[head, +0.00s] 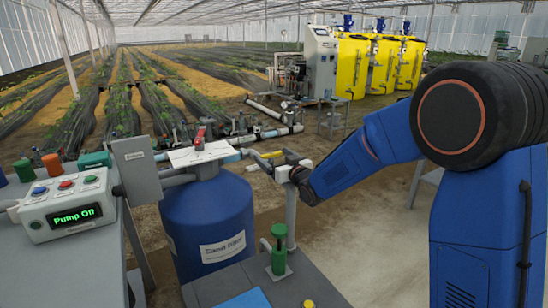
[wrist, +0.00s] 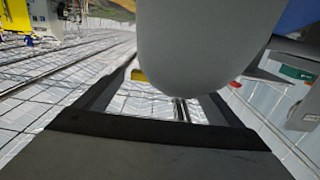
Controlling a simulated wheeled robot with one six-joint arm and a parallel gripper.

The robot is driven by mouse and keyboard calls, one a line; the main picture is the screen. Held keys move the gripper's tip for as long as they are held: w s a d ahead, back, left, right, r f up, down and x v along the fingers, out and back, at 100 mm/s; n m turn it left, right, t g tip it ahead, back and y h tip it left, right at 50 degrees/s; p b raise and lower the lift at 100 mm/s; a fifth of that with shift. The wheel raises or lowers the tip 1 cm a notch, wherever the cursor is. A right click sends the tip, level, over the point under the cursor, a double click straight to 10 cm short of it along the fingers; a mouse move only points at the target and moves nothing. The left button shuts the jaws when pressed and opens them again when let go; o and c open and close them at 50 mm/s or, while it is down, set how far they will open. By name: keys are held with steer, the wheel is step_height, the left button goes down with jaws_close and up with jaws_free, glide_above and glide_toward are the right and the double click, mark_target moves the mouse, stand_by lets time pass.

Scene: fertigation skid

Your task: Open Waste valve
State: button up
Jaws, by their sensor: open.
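No label reading "Waste" is legible in either view, so I cannot tell for sure which valve is the Waste valve. A yellow valve lever (head: 270,154) sits on the pipework right of the blue sand filter tank (head: 208,225). My gripper (head: 286,172) is close beside that pipework, just right of and below the lever. In the wrist view my gripper (wrist: 155,105) is open, with its dark fingers apart. A large grey rounded pipe (wrist: 200,45) fills the space in front of it. A small yellow piece (wrist: 138,75) shows beside the pipe; most of it is hidden.
A red handle (head: 198,136) stands above the tank near a white plate (head: 202,153). A green valve (head: 279,250) stands on the grey bench in front. A control box (head: 65,205) reading "Pump Off" is at left. Yellow tanks (head: 352,65) stand behind, with open floor before them.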

steer(key=c, duration=1.1)
steer(key=shift+o, duration=0.2)
